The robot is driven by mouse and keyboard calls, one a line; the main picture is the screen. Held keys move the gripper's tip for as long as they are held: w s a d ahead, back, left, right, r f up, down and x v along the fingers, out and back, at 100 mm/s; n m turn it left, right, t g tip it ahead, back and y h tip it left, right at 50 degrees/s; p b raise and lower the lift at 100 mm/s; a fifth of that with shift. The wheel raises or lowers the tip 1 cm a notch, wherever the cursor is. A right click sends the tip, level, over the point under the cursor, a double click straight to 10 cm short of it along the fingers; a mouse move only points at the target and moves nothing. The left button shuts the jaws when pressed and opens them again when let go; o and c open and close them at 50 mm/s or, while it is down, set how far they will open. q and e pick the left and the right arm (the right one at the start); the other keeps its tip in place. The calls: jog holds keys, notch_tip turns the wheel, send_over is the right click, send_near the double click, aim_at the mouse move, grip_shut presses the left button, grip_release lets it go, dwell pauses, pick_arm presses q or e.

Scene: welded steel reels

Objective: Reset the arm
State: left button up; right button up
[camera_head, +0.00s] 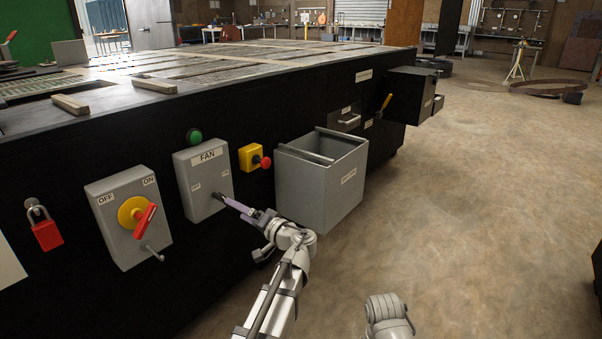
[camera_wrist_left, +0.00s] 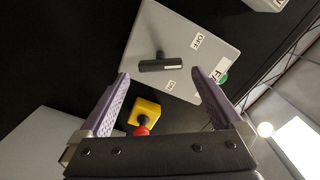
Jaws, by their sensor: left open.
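My left gripper (camera_head: 226,201) reaches in from the lower middle toward the grey FAN switch box (camera_head: 204,173) on the black table's side. In the left wrist view its purple fingers (camera_wrist_left: 161,77) are spread open with nothing held between them. The FAN box (camera_wrist_left: 210,50) also shows there, with a black handle (camera_wrist_left: 160,66) lying in the gap between the fingertips. The handle sits between the OFF and ON labels. My right gripper is out of view; only a grey part of my own body shows at the bottom.
A grey open-topped bin (camera_head: 321,187) hangs right beside my left arm. A yellow box with a red button (camera_head: 255,158) sits between it and the FAN box. An OFF/ON box (camera_head: 130,220) and a red padlock (camera_head: 46,234) are to the left.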

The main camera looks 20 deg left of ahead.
pick_arm(q)
jog(key=s+d+f+m+g+h+p, duration=0.3)
jog(key=s+d+f+g+h+p, duration=0.25)
jog(key=s+d, duration=0.75)
jog(key=s+d+f+m+g+h+p, duration=0.2)
jog(key=s+d+f+h+p, duration=0.2)
jog(key=s+d+h+p, duration=0.85)
jog(key=w+d+r+y+p, duration=0.1)
jog(key=d+r+p, duration=0.1)
jog(key=r+p, duration=1.4)
jog(key=w+d+r+y+p, duration=0.1)
jog(key=d+r+p, duration=0.2)
jog(key=r+p, duration=1.3)
notch_tip(320, 180, up, 6)
jog(key=shift+r+y, duration=0.1)
jog(key=shift+y, duration=0.2)
